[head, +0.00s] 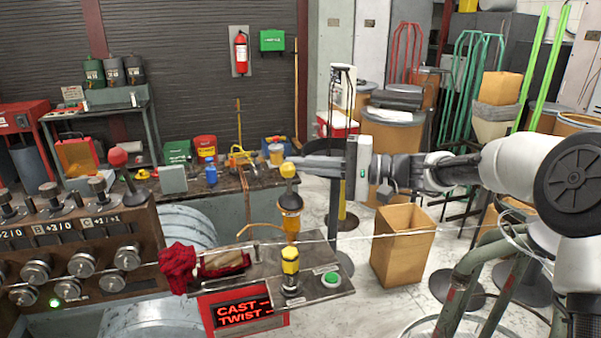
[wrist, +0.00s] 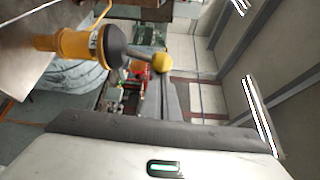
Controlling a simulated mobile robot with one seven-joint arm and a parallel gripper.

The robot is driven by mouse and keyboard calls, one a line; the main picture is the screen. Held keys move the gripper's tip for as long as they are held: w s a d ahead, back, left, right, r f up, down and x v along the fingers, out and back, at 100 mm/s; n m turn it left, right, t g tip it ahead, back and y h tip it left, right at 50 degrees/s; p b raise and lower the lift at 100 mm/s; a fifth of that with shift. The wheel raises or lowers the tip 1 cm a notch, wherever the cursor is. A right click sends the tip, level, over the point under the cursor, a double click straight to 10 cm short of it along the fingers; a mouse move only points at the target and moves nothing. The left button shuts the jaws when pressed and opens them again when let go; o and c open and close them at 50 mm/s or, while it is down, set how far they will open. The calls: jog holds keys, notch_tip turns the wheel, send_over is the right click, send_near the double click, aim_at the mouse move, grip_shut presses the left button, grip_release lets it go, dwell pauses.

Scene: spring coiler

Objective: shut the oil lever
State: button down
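The oil lever (head: 288,170) is a yellow ball on a short stem. It rises from the dark cap of an amber oiler (head: 291,205) above the bench plate. In the wrist view the lever's ball (wrist: 162,63) and grey stem stand out from the dark cap of the yellow oiler body (wrist: 72,44), roughly in line with it. My gripper (head: 293,166) reaches in from the right, with its fingertips beside the ball. The grey finger also shows in the wrist view (wrist: 168,82), close to the ball. I cannot tell contact or finger spacing.
A second yellow-and-black knob (head: 290,262) and a green button (head: 331,279) stand on the plate below. A red rag (head: 178,268) lies at its left. A thin wire crosses the plate. A cardboard box (head: 402,250) stands on the floor to the right.

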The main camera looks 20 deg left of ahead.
jog(key=shift+s+d+r+n+g+y+b, duration=0.2)
jog(key=shift+s+d+n+y+b, duration=0.65)
jog(key=shift+b, duration=2.15)
jog(key=shift+s+d+r+n+g+y+b, duration=0.2)
jog(key=shift+s+d+n+b, duration=0.65)
jog(key=shift+b, duration=2.15)
jog(key=shift+s+a+f+n, duration=0.1)
jog(key=shift+a+n, duration=0.1)
jog(key=shift+n, duration=0.3)
jog(key=shift+s+f, duration=0.1)
